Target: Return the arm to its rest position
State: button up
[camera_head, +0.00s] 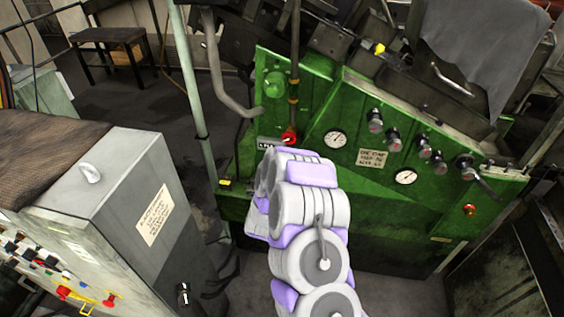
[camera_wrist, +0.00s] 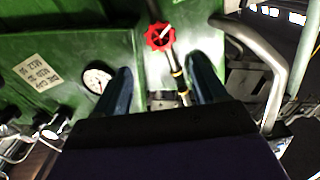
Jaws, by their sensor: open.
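My arm (camera_head: 310,225), white and lilac, reaches from the bottom of the head view towards a green machine panel (camera_head: 310,95). The arm hides my gripper in that view. In the wrist view my gripper (camera_wrist: 165,76) shows two dark blue fingers spread apart with nothing between them that I can see held. The fingers point at the green panel. A red handwheel (camera_wrist: 159,37) shows just beyond the gap between the fingertips, apart from them. In the head view the red handwheel (camera_head: 289,137) sits on a vertical pipe, just above the end of my arm.
Round gauges (camera_head: 335,139) and several knobs (camera_head: 394,140) line the panel to the right. A grey bent pipe (camera_head: 222,75) and a pale post (camera_head: 192,90) stand left of it. A grey cabinet (camera_head: 120,185) is close on the left. Open floor (camera_head: 130,95) shows behind.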

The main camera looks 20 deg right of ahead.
jog(key=shift+s+a, duration=0.25)
jog(key=shift+s, duration=0.1)
dwell(0.3)
jog(key=a+r+n+g+y+b, duration=0.25)
jog(key=a+y, duration=0.45)
jog(key=a, duration=0.4)
jog(key=s+a+r+n+g+y+b, duration=0.25)
jog(key=s+a+n+y, duration=0.2)
jog(key=s+a, duration=0.3)
jog(key=s+d+g+b, duration=0.1)
jog(key=s+g, duration=0.3)
jog(key=s, duration=0.9)
jog(key=s+d+n+g+h+b, duration=0.1)
jog(key=s+d+g+b, duration=0.1)
jog(key=s, duration=1.1)
jog(key=s+d+r+n+g+b, duration=0.1)
jog(key=s+g, duration=0.4)
jog(key=s, duration=0.9)
jog(key=shift+d+g+b, duration=0.4)
jog(key=shift+d+b, duration=0.25)
jog(key=shift+d, duration=0.35)
jog(key=shift+h, duration=0.25)
